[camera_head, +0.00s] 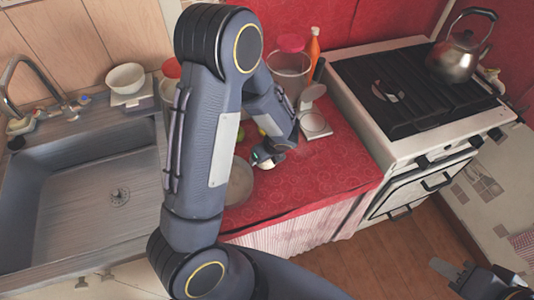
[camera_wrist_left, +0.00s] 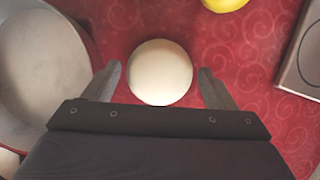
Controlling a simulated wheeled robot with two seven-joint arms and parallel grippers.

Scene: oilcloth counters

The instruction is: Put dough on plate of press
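The dough is a pale round ball (camera_wrist_left: 160,72) on the red cloth in the left wrist view. My left gripper (camera_wrist_left: 162,88) is open, with one finger on each side of the ball and gaps between. In the head view my left arm hides much of the counter, and the left gripper (camera_head: 268,158) is low over the red cloth. The press (camera_head: 314,124) is a pale device with a raised lid, just right of that gripper; its edge also shows in the wrist view (camera_wrist_left: 303,55). My right gripper (camera_head: 468,274) appears open and empty at the lower right, over the floor.
A round pan or bowl (camera_wrist_left: 40,65) lies close left of the dough. A yellow object (camera_wrist_left: 225,3) lies beyond it. A clear container with a red lid (camera_head: 290,68) and an orange bottle (camera_head: 313,48) stand behind the press. A stove (camera_head: 405,95) is right, a sink (camera_head: 90,205) left.

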